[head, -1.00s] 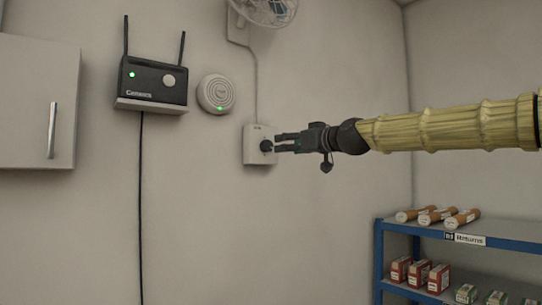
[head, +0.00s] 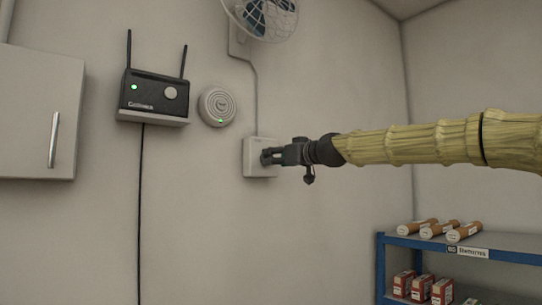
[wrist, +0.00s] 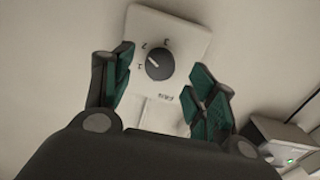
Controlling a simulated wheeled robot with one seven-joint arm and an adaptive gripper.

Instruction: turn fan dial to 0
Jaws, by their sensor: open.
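The fan dial (wrist: 159,66) is a round dark knob with a pale pointer line, on a white wall plate (wrist: 182,25) marked FAN. In the wrist view its pointer is toward the upper left, near the 1 and 2 marks; I cannot tell exactly which. My gripper (wrist: 164,78) is open, with green-padded fingers on both sides of the dial. In the head view my gripper (head: 268,158) is at the plate (head: 254,147) and hides the dial.
A wall fan (head: 262,16) hangs above the plate, joined by a cable. A black router (head: 155,95) and a round white device (head: 217,106) are to the left. A blue shelf (head: 470,244) with tubes and boxes stands lower right.

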